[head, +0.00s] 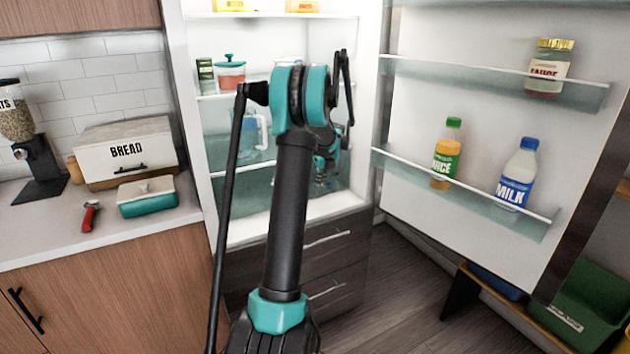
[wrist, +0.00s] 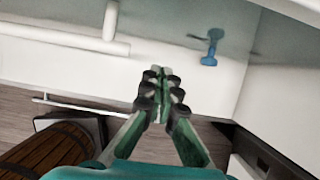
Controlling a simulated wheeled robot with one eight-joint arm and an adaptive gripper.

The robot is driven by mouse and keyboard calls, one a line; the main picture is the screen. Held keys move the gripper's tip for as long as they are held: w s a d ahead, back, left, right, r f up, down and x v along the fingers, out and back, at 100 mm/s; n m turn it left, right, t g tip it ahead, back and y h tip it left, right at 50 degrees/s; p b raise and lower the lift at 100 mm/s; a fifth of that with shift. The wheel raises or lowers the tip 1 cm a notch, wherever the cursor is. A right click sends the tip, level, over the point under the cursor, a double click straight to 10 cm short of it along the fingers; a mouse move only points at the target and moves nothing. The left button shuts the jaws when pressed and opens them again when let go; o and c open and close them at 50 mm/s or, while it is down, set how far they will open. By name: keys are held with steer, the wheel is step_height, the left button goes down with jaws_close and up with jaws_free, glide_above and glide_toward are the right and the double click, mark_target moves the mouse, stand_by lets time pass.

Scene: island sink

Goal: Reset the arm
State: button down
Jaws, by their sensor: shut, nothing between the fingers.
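My arm rises through the middle of the head view, in front of the open fridge (head: 197,150). My gripper (head: 322,178) is partly hidden behind the upper arm links and points downward in front of the fridge's lower part. In the wrist view my gripper (wrist: 163,85) is shut, with its dark fingertips together and nothing between them.
The fridge door (head: 415,120) stands open at right, with a juice bottle (head: 446,155), milk bottle (head: 517,172) and sauce jar (head: 549,68). A counter at left holds a bread box (head: 127,150) and butter dish (head: 147,198). A green bin (head: 585,305) sits lower right.

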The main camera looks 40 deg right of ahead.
steer(key=v, duration=0.9)
steer(key=shift+r, duration=0.2)
